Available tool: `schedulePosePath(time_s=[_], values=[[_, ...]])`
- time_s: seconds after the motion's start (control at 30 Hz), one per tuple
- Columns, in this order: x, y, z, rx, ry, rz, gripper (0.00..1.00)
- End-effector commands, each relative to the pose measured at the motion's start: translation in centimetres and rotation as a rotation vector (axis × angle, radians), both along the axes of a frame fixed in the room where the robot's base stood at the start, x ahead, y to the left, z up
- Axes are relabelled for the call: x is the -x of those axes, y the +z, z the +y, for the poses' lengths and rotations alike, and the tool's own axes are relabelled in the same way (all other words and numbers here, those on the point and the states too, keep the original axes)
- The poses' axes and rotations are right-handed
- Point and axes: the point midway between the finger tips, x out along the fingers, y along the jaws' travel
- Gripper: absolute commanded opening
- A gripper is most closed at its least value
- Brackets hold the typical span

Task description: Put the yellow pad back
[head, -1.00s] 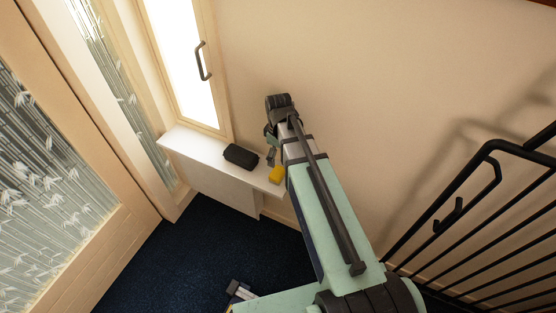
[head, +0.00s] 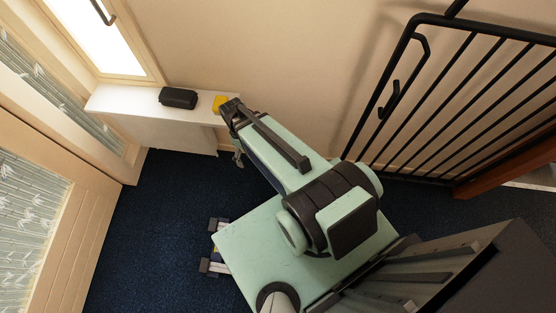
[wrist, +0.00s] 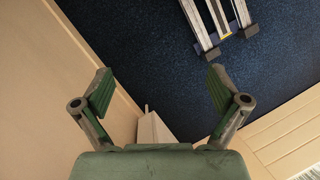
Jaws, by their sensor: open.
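The yellow pad (head: 220,103) lies at the right end of the white shelf (head: 130,99) in the head view, just beyond my arm's wrist. It is apart from my fingers. My gripper (head: 238,158) hangs below and in front of the shelf's right end, partly hidden by my arm. In the wrist view my gripper (wrist: 160,85) has its two green fingers spread wide with nothing between them. The wrist camera looks past them to the dark blue floor, and the pad is not seen there.
A black case (head: 178,97) lies on the shelf left of the pad. A black metal railing (head: 440,95) stands at the right. A glazed door (head: 35,215) is at the left. Dark blue carpet (head: 165,200) is clear in front of the shelf.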

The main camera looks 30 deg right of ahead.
Motion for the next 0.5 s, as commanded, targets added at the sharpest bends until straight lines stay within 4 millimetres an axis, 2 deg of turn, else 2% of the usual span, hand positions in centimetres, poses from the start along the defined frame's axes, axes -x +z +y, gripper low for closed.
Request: schedulePosePath(time_s=[0.03,0.2,0.3,0.4,0.5], values=[[2.5,-1.3,0.0,0.013,-0.033,0.034,0.97],[9.4,-4.8,0.0,0.067,-0.155,0.125,0.97],[13.3,-6.2,0.0,0.1,-0.217,0.173,0.97],[16.3,-7.2,0.0,0.129,-0.268,0.209,0.97],[18.4,-7.8,0.0,0.152,-0.303,0.235,0.97]])
